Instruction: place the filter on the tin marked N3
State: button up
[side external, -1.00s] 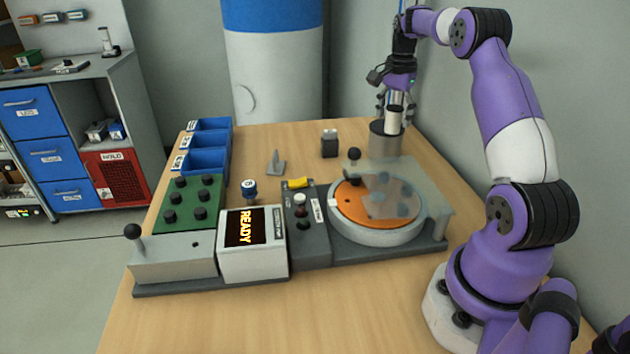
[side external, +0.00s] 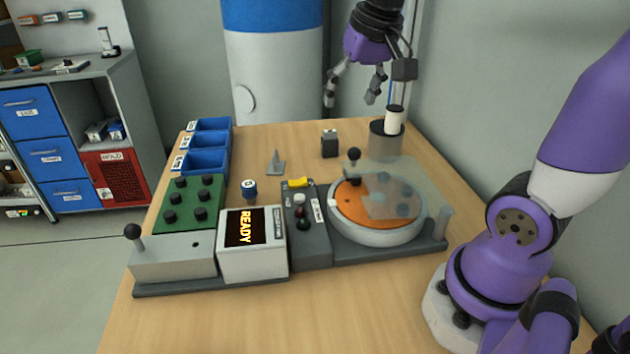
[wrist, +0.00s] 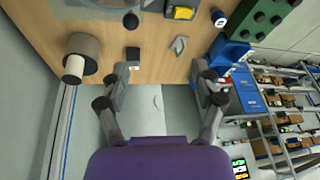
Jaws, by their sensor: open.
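A white cylinder (side external: 394,122), possibly the filter, stands upright in a grey cup (side external: 385,146) at the back right of the table. Both also show in the wrist view, the white cylinder (wrist: 73,69) and the cup (wrist: 86,45) at the upper left. My gripper (side external: 350,98) is open and empty, above and left of the cup and apart from it. Its fingers (wrist: 162,70) are spread wide in the wrist view. A small blue tin with a white marked top (side external: 249,188) stands mid-table; I cannot read its mark. Several round pieces lie blurred under a clear cover on the orange turntable (side external: 350,207).
Blue bins (side external: 207,160) stand at the back left. A dark block (side external: 330,144) and a grey wedge (side external: 276,166) stand behind. The front table is clear.

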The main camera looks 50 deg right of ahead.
jog(key=s+a+f+n+t+y, duration=0.1)
jog(key=s+a+f+n+t, duration=0.1)
jog(key=s+a+f+n, duration=0.3)
jog(key=s+a+n, duration=0.1)
jog(key=s+a, duration=0.1)
jog(key=a, duration=0.1)
jog(key=shift+f+n, duration=0.2)
jog(key=shift+n, duration=0.1)
